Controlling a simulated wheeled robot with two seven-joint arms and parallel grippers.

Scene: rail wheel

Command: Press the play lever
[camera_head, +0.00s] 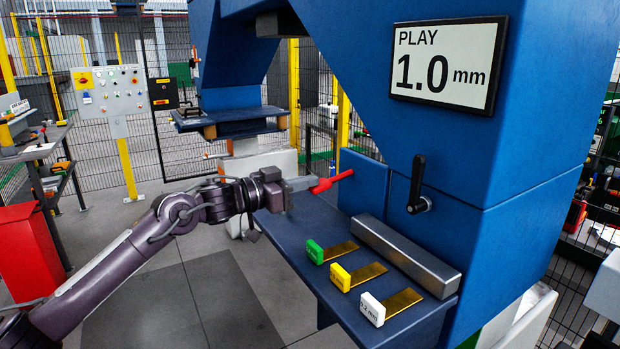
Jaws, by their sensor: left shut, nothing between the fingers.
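A red lever (332,181) sticks out to the left from the blue machine's face, tilted slightly down toward my gripper. My left gripper (306,183) is shut and empty, with its fingertips at the red lever's free end; I cannot tell whether they touch. A black lever (416,186) stands upright on the machine's face, further right. Neither lever carries a readable name. A display (448,63) above reads PLAY 1.0 mm. My right gripper is not in view.
A blue shelf (290,250) below the gripper carries green (315,252), yellow (340,277) and white (372,309) tagged brass gauges and a grey metal bar (405,256). A control panel (108,91) stands at the back left. Fencing surrounds the area.

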